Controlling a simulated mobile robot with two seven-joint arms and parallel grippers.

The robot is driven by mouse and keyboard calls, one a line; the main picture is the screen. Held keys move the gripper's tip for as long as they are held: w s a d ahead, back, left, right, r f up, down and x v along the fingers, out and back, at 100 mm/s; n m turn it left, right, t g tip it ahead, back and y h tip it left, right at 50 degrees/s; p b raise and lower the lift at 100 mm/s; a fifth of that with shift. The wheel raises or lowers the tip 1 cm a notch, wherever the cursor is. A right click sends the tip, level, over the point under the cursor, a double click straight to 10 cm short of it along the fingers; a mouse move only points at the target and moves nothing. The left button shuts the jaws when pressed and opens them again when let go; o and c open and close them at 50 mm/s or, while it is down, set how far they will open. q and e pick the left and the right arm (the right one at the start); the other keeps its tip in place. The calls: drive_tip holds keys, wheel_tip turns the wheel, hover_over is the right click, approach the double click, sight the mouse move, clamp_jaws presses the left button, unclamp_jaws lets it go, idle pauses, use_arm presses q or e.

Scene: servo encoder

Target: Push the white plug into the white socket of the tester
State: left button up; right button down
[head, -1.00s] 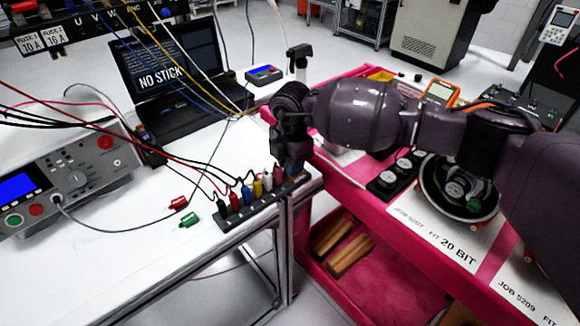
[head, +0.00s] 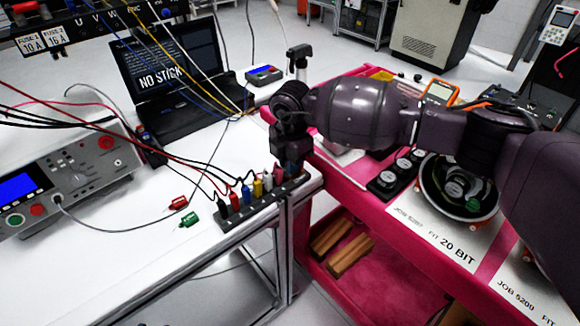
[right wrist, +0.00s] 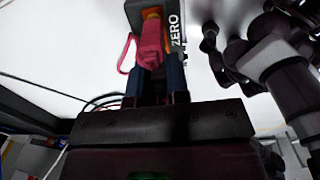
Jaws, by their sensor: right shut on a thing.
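My right gripper (head: 290,165) points down at the right end of a dark rack (head: 238,224) on the white bench. In the right wrist view its blue fingers (right wrist: 158,78) are shut on a pink piece (right wrist: 151,54) with a thin pink loop. A grey block marked ZERO, with an orange part, lies just beyond it. The rack holds several coloured plugs, among them a white plug (head: 267,181) and a pink plug (head: 280,172) beside the gripper. The tester (head: 70,175) with a blue screen stands at the left. I cannot make out a white socket on it. My left gripper is not in view.
A red plug (head: 178,203) and a green plug (head: 189,219) lie loose on the bench. A laptop (head: 178,110) stands at the back. Cables hang across the left. A pink cart (head: 385,270) stands right of the bench. The front of the bench is clear.

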drive_tip(key=shift+r+p, duration=0.9)
drive_tip(key=shift+r, duration=0.7)
drive_tip(key=shift+r+p, duration=0.55)
drive_tip(key=shift+r, duration=0.3)
